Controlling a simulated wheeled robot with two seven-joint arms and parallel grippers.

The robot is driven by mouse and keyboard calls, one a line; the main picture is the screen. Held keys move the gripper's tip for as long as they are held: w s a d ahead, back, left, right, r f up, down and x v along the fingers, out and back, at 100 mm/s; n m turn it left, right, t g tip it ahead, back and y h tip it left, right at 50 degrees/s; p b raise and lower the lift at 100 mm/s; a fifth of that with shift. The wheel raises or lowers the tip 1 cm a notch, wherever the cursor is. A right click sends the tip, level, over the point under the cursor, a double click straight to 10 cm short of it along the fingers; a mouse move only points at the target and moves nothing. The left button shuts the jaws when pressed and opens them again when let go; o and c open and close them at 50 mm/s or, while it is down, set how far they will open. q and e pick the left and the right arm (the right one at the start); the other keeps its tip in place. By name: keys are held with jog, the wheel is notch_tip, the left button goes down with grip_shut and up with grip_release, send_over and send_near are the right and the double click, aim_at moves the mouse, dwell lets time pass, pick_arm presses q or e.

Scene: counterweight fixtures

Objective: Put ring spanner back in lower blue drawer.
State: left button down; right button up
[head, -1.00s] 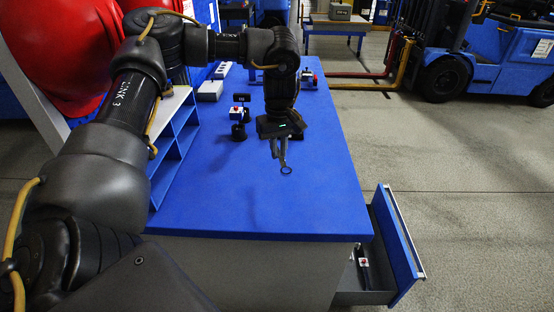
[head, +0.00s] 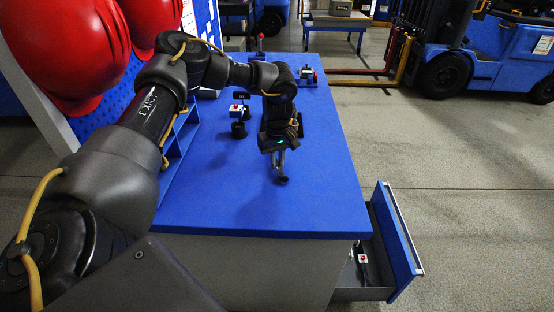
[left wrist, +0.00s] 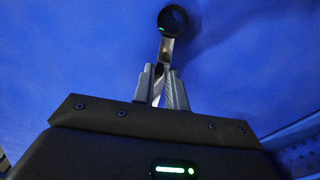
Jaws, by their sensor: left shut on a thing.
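The ring spanner (left wrist: 167,45) is held in my left gripper (left wrist: 161,85), seen in the left wrist view with its dark ring end pointing away from the fingers. In the head view my left gripper (head: 279,163) is shut on it above the blue workbench top (head: 235,205), and the ring end (head: 282,180) hangs below the fingers. The lower blue drawer (head: 402,240) stands open at the bench's right front corner, with a small red-and-white item and a dark item inside. My right gripper is not in view.
A blue divided rack (head: 178,140) stands along the left edge. The front bench top is clear. A blue forklift (head: 480,60) stands far right on open floor.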

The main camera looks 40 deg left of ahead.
aim_at(277, 164)
pick_arm(q)
jog(key=shift+d, duration=0.1)
jog(key=c, duration=1.4)
grip_release()
notch_tip(277, 164, up, 12)
jog(key=shift+r+p, duration=0.15)
jog(key=shift+p, duration=0.2)
